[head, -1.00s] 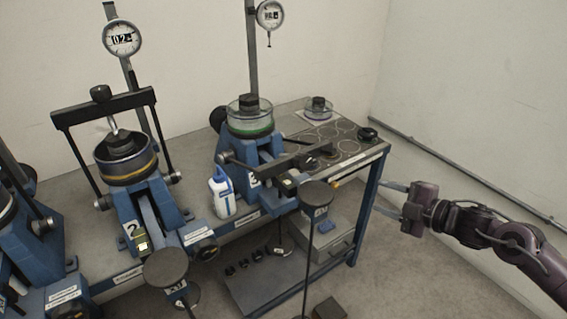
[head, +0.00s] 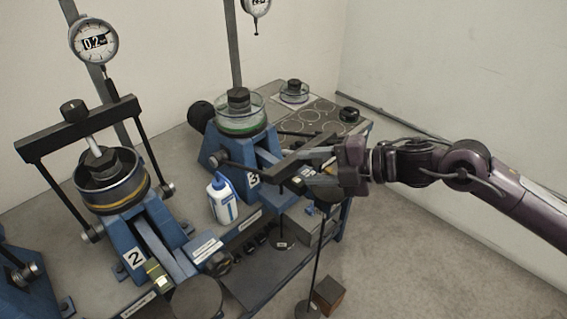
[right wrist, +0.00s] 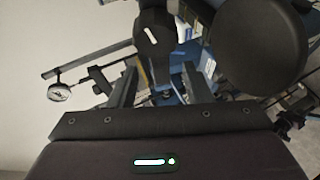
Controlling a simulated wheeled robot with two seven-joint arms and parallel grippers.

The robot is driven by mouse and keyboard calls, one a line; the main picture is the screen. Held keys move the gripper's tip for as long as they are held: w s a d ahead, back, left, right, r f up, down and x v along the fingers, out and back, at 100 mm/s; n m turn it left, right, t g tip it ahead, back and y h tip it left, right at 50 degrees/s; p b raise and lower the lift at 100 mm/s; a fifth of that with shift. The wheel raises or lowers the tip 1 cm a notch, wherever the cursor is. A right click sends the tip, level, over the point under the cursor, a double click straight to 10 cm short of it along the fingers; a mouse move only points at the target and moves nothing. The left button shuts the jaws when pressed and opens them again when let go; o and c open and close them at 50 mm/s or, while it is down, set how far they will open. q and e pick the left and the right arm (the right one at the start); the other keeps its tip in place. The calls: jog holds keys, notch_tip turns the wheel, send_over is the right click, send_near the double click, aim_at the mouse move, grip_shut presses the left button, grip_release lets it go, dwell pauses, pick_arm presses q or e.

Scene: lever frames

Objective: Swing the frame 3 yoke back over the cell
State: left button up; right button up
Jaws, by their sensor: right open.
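Frame 3 (head: 213,155) is the blue stand at the back, labelled 3. Its cell (head: 241,128), a clear ring with a green band and a dark cap, stands upright on it with no yoke across the top. The frame 3 yoke (head: 288,162) is a dark bar swung down in front of the cell, on its right side. My right gripper (head: 308,166) is open at the yoke's right end; the head view does not show clearly whether they touch. In the right wrist view a dark knob-like part (right wrist: 154,38) shows beyond the open fingers (right wrist: 160,88). My left gripper is out of view.
Frame 2 (head: 135,258) stands at left with its yoke (head: 95,118) over its cell. A white bottle (head: 222,203) stands between the frames. A round plate on a rod (head: 322,238) stands below my gripper; a dark disc (right wrist: 262,45) fills the wrist view's upper right.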

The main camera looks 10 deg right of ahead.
aim_at(293, 169)
jog(key=shift+p+x, duration=0.45)
jog(key=shift+x, duration=0.65)
jog(key=x, duration=0.3)
jog(key=shift+w+a+p, duration=0.1)
jog(key=shift+a+p, duration=0.05)
jog(key=shift+p, duration=0.2)
jog(key=shift+w+a+f, duration=0.1)
jog(key=c, duration=0.9)
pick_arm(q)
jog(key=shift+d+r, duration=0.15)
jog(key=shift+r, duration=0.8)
pick_arm(e)
grip_shut()
